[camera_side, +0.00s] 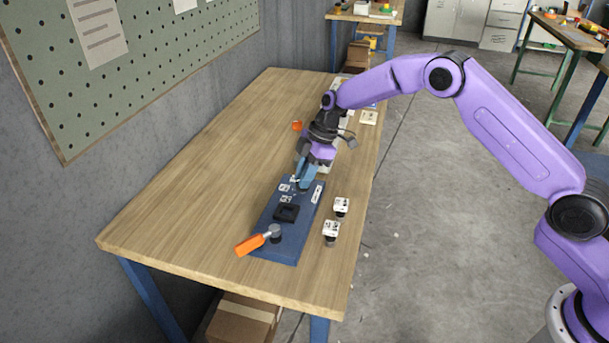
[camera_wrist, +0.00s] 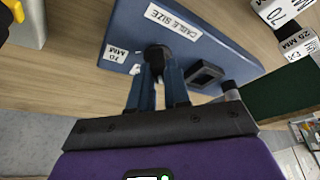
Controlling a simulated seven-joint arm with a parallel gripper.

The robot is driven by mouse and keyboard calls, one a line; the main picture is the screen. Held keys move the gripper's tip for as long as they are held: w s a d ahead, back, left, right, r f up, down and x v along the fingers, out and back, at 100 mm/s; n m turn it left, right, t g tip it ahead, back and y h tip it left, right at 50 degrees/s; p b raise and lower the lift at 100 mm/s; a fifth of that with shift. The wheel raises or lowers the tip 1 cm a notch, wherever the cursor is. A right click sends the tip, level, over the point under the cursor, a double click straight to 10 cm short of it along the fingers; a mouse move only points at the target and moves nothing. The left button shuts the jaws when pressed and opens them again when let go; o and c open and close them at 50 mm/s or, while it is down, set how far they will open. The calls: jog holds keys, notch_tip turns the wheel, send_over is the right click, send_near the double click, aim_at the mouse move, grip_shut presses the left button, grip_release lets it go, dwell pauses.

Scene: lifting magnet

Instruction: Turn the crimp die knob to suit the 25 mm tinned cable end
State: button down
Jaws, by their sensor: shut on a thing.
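The blue crimp tool base (camera_side: 283,243) lies on the wooden bench; its plate (camera_wrist: 130,25) fills the upper middle of the wrist view. My gripper (camera_side: 301,188) is over the plate's far end. In the wrist view its blue fingers (camera_wrist: 159,72) are shut on the dark die knob (camera_wrist: 156,53). The knob's pointer direction is hidden by the fingers. Two dark cable ends with white tags, the farther (camera_side: 341,206) and the nearer (camera_side: 331,229), stand right of the base.
A black square die block (camera_side: 286,213) is mid-base. An orange-handled lever (camera_side: 251,244) reaches past the base's left edge near its front. A small orange item (camera_side: 297,126) stands behind my gripper. The bench's left side is clear; a pegboard wall borders it.

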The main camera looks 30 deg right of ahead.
jog(key=shift+f+n+g, duration=0.1)
jog(key=shift+n+g, duration=0.4)
jog(key=shift+n, duration=0.6)
jog(key=c, duration=1.1)
grip_release()
jog(key=shift+w, duration=0.1)
jog(key=s+v, duration=0.1)
jog(key=v, duration=1.6)
jog(key=shift+w+r, duration=0.3)
jog(key=shift+w, duration=0.2)
